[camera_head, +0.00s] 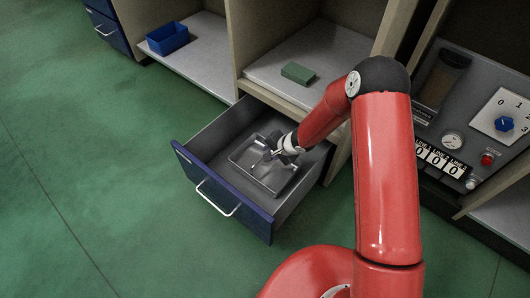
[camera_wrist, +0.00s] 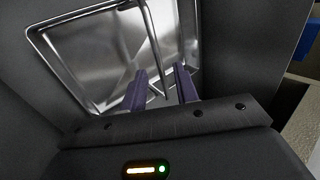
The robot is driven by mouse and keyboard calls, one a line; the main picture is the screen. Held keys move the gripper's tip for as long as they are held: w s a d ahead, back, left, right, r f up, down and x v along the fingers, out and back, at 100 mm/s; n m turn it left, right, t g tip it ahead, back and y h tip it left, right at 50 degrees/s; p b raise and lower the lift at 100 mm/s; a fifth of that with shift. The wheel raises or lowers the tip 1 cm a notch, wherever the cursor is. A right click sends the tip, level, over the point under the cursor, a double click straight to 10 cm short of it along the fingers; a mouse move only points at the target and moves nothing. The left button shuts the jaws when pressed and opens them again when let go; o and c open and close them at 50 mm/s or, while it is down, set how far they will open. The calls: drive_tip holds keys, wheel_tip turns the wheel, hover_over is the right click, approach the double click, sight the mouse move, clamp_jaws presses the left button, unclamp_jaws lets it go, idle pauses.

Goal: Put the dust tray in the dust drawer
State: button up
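The dust tray (camera_head: 273,181), a shiny shallow metal tray, lies inside the open dust drawer (camera_head: 222,190), which has a blue front and a pale handle. The tray also fills the upper part of the wrist view (camera_wrist: 100,60). A thin metal bar handle (camera_wrist: 152,45) rises from it. My gripper (camera_head: 268,158) reaches down over the tray. In the wrist view its two purple fingers (camera_wrist: 161,88) stand apart, one on each side of the bar, with gaps visible. Whether the tray rests flat on the drawer floor is hard to tell.
A green block (camera_head: 298,72) lies on the shelf behind the drawer. A blue bin (camera_head: 167,38) stands on the shelf at the left. A control panel (camera_head: 470,125) with a dial and gauge is at the right. The green floor before the drawer is clear.

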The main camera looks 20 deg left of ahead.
drive_tip(key=p+v, duration=0.1)
drive_tip(key=v, duration=0.4)
drive_tip(key=shift+s+d+r, duration=0.1)
drive_tip(key=shift+d+r, duration=0.1)
drive_tip(key=shift+r, duration=0.1)
